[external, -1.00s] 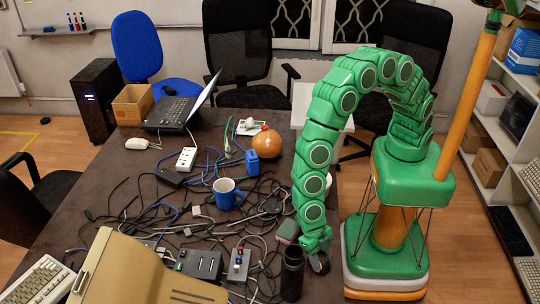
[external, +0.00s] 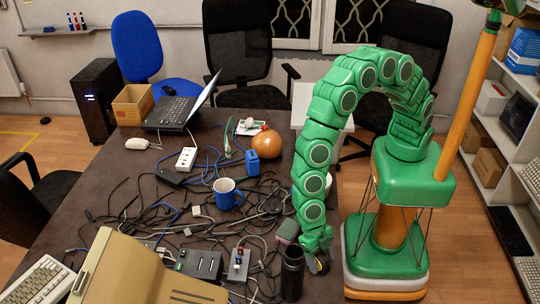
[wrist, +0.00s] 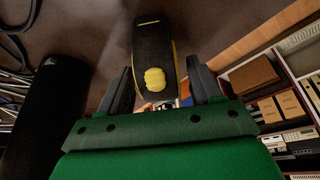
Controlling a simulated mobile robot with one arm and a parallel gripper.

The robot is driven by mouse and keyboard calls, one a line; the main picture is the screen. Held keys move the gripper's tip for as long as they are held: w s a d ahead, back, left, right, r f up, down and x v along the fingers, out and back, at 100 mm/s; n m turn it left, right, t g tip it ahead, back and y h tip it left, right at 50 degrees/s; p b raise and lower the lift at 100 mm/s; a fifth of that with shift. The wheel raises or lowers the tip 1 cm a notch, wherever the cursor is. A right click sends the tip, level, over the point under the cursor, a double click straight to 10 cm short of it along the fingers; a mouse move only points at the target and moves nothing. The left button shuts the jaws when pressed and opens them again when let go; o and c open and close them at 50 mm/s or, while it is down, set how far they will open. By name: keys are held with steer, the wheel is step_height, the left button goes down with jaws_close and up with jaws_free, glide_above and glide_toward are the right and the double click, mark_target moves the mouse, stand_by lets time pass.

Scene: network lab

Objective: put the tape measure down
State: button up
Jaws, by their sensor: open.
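The tape measure (wrist: 152,48) is black with yellow edges and a yellow patch. In the wrist view it is between the two grey fingers of my gripper (wrist: 160,72), which are open with a narrow gap at its right side. In the external view my gripper (external: 317,254) is low at the table's right edge, and the tape measure (external: 322,263) shows only in small part at its tip. Whether it rests fully on the table is hard to tell.
A black bottle (external: 292,274) stands just left of my gripper; it also shows in the wrist view (wrist: 47,110). A pink-green sponge-like block (external: 287,231) lies behind. Shelves (external: 500,170) stand at right.

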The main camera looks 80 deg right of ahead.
steer(key=v, duration=1.1)
steer(key=shift+r, duration=0.3)
steer(key=shift+w+d, duration=0.1)
steer(key=s+d+r+m, duration=0.1)
steer(key=d+r+m, duration=0.35)
steer(key=d, duration=0.45)
steer(key=s+d+r+m+t+h, duration=0.1)
steer(key=s+d+r+m, duration=0.1)
steer(key=d+r+m, duration=0.45)
steer(key=s+d+r+m, duration=0.15)
steer(key=d+r, duration=0.25)
steer(key=d, duration=0.6)
steer(key=s+d+r+m+h, duration=0.1)
steer(key=s+d+r+m, duration=0.1)
steer(key=s+d+m, duration=0.5)
steer(key=s+d+r+m+h, duration=0.1)
steer(key=s+d+r+m, duration=0.1)
steer(key=s+d+m, duration=0.5)
steer(key=s+d, duration=0.2)
steer(key=d, duration=0.4)
steer(key=shift+s+m, duration=0.1)
steer(key=shift+m, duration=0.15)
